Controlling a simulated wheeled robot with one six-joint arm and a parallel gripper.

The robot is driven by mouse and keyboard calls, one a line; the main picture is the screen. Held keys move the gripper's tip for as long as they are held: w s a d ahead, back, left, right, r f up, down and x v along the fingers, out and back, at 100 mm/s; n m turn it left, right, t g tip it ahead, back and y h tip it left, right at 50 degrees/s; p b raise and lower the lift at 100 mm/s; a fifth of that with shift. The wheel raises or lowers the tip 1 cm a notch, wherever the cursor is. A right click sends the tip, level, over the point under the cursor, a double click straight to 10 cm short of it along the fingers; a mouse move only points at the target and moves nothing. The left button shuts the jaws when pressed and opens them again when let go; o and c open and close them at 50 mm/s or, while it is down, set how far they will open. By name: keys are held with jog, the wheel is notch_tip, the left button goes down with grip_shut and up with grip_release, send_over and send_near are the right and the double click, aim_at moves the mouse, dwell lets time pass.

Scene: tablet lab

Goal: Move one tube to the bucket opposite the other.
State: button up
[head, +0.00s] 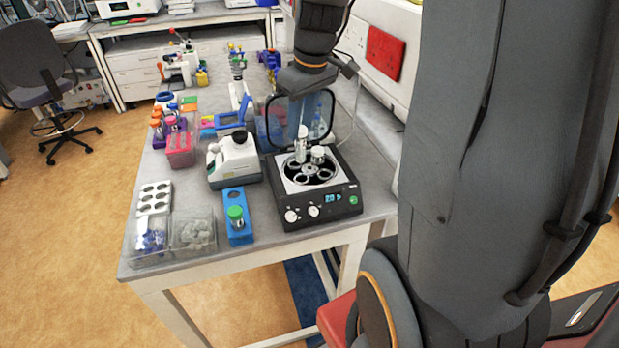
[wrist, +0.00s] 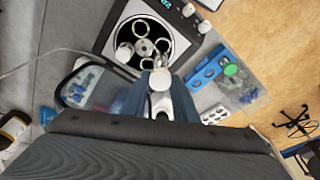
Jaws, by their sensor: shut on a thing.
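The black centrifuge (head: 345,200) stands with its lid (head: 272,126) open, its rotor (head: 309,183) showing ring-shaped buckets. My gripper (head: 302,122) points down over the rotor's back left part. It is shut on a white-capped tube (head: 302,134), which looks upright. The held tube's white cap also shows in the wrist view (wrist: 160,80). A second white-capped tube (head: 318,153) stands in the rotor, just right of the held one. I cannot tell how deep the held tube's lower end sits. Nearer buckets look empty in the head view.
The blue rack (head: 236,222) with a green-capped item (head: 235,213) stands left of the centrifuge. A white-and-black device (head: 235,160) is behind the rack. Clear bins (head: 193,233) and a white rack (head: 154,197) are further left. The raised lid is close to my gripper.

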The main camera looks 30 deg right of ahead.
aim_at(302, 161)
jog(key=shift+s, duration=0.15)
jog(key=shift+f, duration=0.1)
jog(key=shift+f+b, duration=1)
jog(key=shift+f, duration=0.75)
jog(key=shift+f, duration=0.2)
jog(key=shift+f, duration=0.3)
jog(key=shift+f+b, duration=1.55)
jog(key=shift+f, duration=0.75)
jog(key=shift+f, duration=0.35)
jog(key=shift+f+b, duration=0.65)
jog(key=shift+b, duration=0.05)
